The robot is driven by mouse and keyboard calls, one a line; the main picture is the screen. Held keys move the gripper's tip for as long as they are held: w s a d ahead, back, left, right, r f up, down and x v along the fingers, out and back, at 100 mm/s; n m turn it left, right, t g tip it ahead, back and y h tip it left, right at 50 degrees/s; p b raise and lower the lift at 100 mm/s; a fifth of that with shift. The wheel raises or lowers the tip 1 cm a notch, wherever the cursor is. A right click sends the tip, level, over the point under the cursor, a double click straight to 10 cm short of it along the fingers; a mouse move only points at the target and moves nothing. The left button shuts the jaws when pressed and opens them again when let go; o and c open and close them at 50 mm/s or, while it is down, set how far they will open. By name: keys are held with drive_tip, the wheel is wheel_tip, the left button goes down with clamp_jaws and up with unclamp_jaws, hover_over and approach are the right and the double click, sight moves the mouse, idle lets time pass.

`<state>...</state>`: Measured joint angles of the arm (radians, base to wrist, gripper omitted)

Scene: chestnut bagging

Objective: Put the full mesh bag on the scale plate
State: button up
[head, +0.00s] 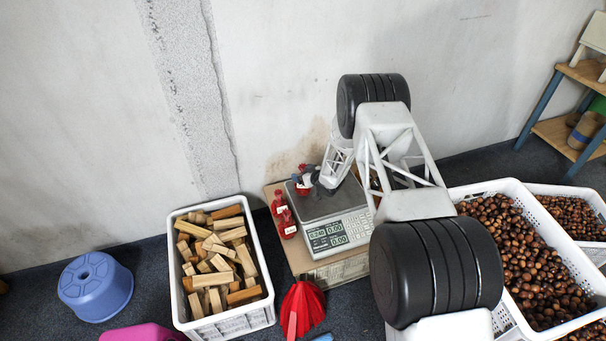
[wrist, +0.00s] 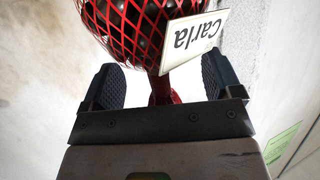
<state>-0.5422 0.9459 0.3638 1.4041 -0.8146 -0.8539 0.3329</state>
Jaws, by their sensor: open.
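A filled red mesh bag (wrist: 140,25) with a white tag reading "Carla" (wrist: 194,40) is close in front of my gripper in the wrist view. Its narrow red neck lies between the two spread dark finger pads, with gaps on both sides. My gripper (head: 313,180) is open, over the back left part of the grey scale plate (head: 330,206) in the head view. Red of the bag (head: 303,188) shows there, partly hidden by the fingers. It appears to be at the plate's left edge; its contact with the plate is hard to tell.
A white crate of wood blocks (head: 268,308) is left, chestnut crates (head: 527,198) are right. A blue stool (head: 95,287) is far left.

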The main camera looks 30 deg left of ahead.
drive_tip(key=shift+r, duration=0.15)
drive_tip(key=shift+s+d+r, duration=0.2)
drive_tip(key=shift+d+r, duration=0.05)
drive_tip(key=shift+d, duration=0.35)
drive_tip(key=v, duration=1)
drive_tip(key=shift+s+d, duration=0.15)
drive_tip(key=shift+d, duration=0.15)
drive_tip(key=shift+r, duration=0.1)
